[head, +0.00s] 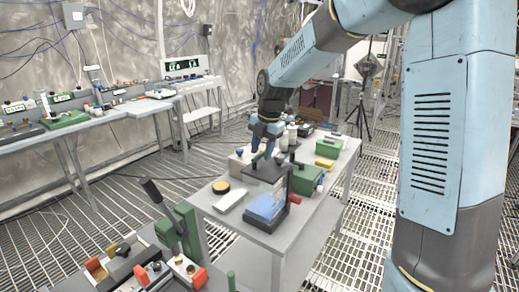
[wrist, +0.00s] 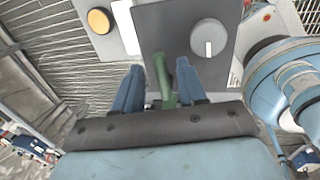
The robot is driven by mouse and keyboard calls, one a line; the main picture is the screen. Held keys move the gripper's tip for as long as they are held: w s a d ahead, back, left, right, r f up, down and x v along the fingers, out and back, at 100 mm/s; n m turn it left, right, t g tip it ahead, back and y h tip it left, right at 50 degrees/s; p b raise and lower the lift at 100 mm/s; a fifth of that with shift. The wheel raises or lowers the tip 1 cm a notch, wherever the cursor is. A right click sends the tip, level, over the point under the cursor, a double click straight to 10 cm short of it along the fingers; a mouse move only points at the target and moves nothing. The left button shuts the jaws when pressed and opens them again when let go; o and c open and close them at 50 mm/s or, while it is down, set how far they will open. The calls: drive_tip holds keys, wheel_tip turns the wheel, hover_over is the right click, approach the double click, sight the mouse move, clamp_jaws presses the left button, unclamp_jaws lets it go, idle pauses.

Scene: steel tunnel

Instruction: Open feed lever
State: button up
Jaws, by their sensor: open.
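My gripper (head: 262,148) is over the table in the middle of the head view, pointing down at a dark panel (head: 266,172). In the wrist view the blue fingers of my gripper (wrist: 158,70) are apart. A green lever-like handle (wrist: 163,80) stands between them, with a gap visible on each side; no label shows on it. The dark panel (wrist: 165,28) lies beyond the fingertips and carries a round grey knob (wrist: 208,40) with a white mark, to the right of the handle. The handle's lower end is partly hidden by the gripper body.
On the table (head: 275,238) are a yellow-topped disc (head: 221,187), a white plate (head: 235,200), a blue tray (head: 265,207), a green box (head: 308,180) and a yellow block (head: 324,163). A green fixture with a black-handled lever (head: 152,191) stands front left. A tripod (head: 362,110) is behind.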

sight(269, 167)
wheel_tip(269, 167, up, 13)
drive_tip(key=s+d, duration=0.1)
drive_tip(key=d, duration=0.1)
drive_tip(key=shift+s+r, duration=0.2)
drive_tip(key=shift+s, duration=0.1)
drive_tip(key=shift+d, duration=0.1)
